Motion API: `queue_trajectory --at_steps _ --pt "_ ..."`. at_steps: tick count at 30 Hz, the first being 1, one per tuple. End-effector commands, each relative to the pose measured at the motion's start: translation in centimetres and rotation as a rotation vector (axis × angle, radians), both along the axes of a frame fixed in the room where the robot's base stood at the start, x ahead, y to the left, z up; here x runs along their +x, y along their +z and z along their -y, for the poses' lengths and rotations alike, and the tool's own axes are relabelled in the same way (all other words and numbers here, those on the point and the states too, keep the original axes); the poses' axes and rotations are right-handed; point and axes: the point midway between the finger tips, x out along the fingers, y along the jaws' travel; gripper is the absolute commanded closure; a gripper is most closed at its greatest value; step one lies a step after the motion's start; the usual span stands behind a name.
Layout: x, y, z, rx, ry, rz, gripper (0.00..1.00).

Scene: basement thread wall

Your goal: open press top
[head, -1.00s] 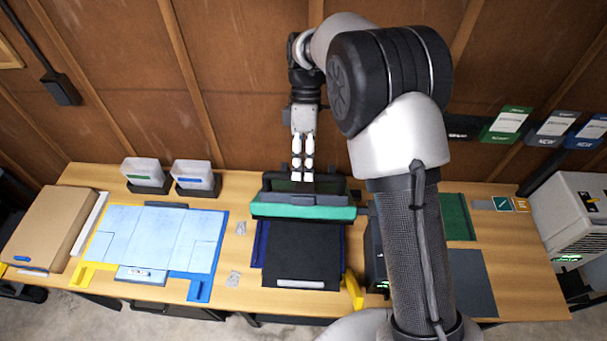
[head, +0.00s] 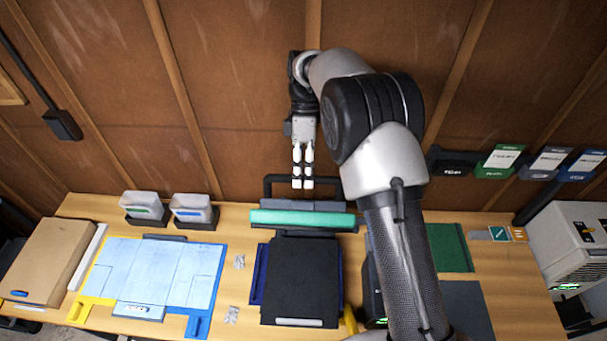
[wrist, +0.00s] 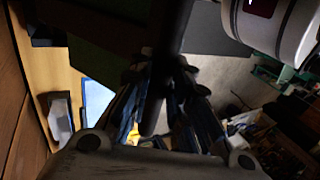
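The press stands at the middle of the bench in the head view. Its top has a teal-green front bar (head: 303,218) and a dark loop handle (head: 275,179) rising behind it. A flat black plate (head: 302,275) lies in front of the green bar. My gripper (head: 302,183) points down at the handle, its pale fingers close together. In the wrist view the dark handle bar (wrist: 158,95) runs between my two fingers, which appear closed around it. The exact contact at the fingertips is dark and hard to see.
Two white bins (head: 192,210) stand at the back left. A blue and yellow mat (head: 160,272) and a cardboard box (head: 50,255) lie left. A green mat (head: 448,247) is right, beside a white machine (head: 572,240). The wooden wall (head: 235,130) is close behind.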

Motion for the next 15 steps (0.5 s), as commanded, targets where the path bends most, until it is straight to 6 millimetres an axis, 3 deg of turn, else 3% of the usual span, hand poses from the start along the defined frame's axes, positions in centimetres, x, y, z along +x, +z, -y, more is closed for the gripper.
queue_trajectory --at_steps 1,9,15 --pt "0.15 -0.90 0.23 -0.006 -0.003 0.004 0.80" --pt "0.16 -0.65 0.07 -0.002 -0.002 0.005 0.62" --pt "0.13 -0.48 0.01 -0.001 -0.002 0.005 0.62"
